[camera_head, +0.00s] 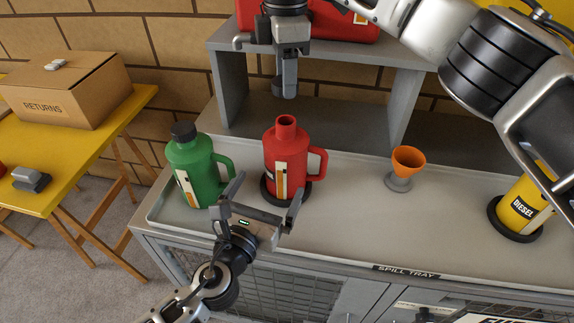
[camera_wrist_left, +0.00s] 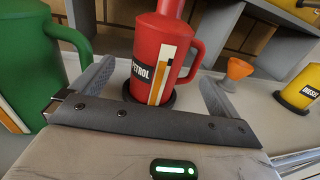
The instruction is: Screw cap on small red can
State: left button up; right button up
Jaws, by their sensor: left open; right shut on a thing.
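The small red can (camera_head: 284,155), labelled PETROL in the left wrist view (camera_wrist_left: 158,60), stands upright on a dark round base. Its spout is open at the top, with no cap on it. My right gripper (camera_head: 286,90) points down above the spout, shut on a small dark thing (camera_head: 279,86) that looks like the cap; the fingers partly hide it. The cap is apart from the spout. My left gripper (camera_head: 267,192) is open in front of the can, with its fingers spread toward the can's two sides. In the left wrist view the can stands between the fingers, with gaps visible.
A green can (camera_head: 192,172) with a dark cap stands close left of the red can. An orange funnel (camera_head: 406,165) and a yellow DIESEL can (camera_head: 522,207) stand to the right on the spill tray (camera_head: 350,228). A grey shelf (camera_head: 228,85) bearing a larger red container (camera_head: 345,22) rises behind.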

aim_at(286, 155)
pick_arm(q)
jog(key=x, duration=1)
jog(key=shift+w+d, duration=0.2)
jog(key=shift+w, duration=0.15)
jog(key=c, duration=1.3)
jog(key=shift+o, duration=0.2)
pick_arm(e)
jog(key=shift+f, duration=2.45)
pick_arm(q)
jog(key=shift+f, duration=0.1)
pick_arm(e)
jog(key=shift+f, duration=0.9)
pick_arm(q)
jog(key=shift+s, duration=0.1)
pick_arm(e)
jog(key=shift+f, duration=0.55)
